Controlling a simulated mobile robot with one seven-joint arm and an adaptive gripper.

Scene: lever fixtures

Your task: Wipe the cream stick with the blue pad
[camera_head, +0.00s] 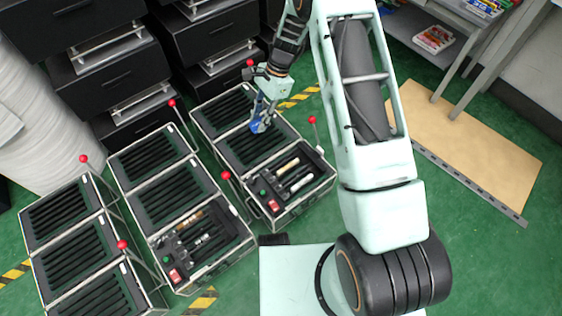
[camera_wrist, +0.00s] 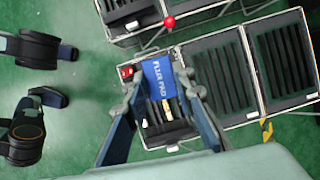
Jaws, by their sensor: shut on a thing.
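My gripper (camera_head: 264,108) is shut on a blue pad (camera_head: 258,124) with white lettering. The wrist view shows the pad (camera_wrist: 155,76) between the fingers of my gripper (camera_wrist: 157,84). In the head view the pad hangs over the middle of the right-hand fixture. I cannot tell whether the pad touches anything.
The right fixture's front tray (camera_head: 325,182) has red and green buttons. A second fixture (camera_head: 165,190) to the left holds more sticks. Red-ball levers, such as one (camera_head: 226,176) between the fixtures, stand up as obstacles. Black drawers (camera_head: 115,75) stand behind.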

